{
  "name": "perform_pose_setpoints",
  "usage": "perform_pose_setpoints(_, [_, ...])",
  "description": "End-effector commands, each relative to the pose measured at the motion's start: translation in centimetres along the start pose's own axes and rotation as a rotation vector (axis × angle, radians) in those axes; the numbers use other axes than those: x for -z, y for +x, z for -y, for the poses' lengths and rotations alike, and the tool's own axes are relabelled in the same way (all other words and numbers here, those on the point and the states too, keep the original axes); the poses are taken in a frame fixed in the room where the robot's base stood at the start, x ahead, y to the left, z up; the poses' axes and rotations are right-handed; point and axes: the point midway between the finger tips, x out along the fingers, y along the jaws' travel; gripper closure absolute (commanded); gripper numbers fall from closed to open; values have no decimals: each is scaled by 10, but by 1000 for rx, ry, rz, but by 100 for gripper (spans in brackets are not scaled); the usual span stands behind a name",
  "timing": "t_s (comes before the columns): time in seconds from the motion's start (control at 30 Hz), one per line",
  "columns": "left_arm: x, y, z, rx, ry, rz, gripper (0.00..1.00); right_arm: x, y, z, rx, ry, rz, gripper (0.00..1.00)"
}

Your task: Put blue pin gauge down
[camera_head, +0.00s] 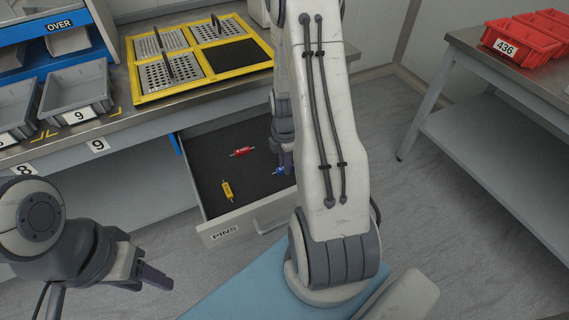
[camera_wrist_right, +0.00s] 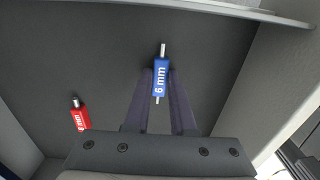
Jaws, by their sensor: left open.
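The blue pin gauge (camera_wrist_right: 161,77), marked 6 mm, is between the fingertips of my right gripper (camera_wrist_right: 161,85), which look closed against its sides. In the head view, the blue gauge (camera_head: 279,171) shows low in the open PINS drawer (camera_head: 262,216), partly hidden by my right gripper (camera_head: 284,158) and arm. Whether it touches the drawer floor is unclear. My left gripper (camera_head: 151,272) is open and empty, outside the drawer at the lower left.
A red pin gauge (camera_head: 242,151) and a yellow one (camera_head: 227,190) lie in the drawer. A yellow-framed tray (camera_head: 137,98) and grey bins (camera_head: 76,92) stand on the bench above. Red bins (camera_head: 520,44) are on the right table.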

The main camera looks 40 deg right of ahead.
Motion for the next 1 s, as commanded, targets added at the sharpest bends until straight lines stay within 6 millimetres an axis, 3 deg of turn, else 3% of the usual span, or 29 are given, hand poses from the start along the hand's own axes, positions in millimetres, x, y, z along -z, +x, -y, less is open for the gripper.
perform_pose_setpoints(0.03, [0,0,0,0,0,0,50,1,0,0,0,-1,0,56])
perform_pose_setpoints(0.07, [0,0,0,0,0,0,50,1,0,0,0,-1,0,49])
perform_pose_setpoints(0.47, [0,-4,0,0,0,0,50,0,-8,0,-1,-1,0,49])
perform_pose_setpoints(1.0, [2,-39,-3,0,0,0,50,0,-110,-1,-3,-1,1,49])
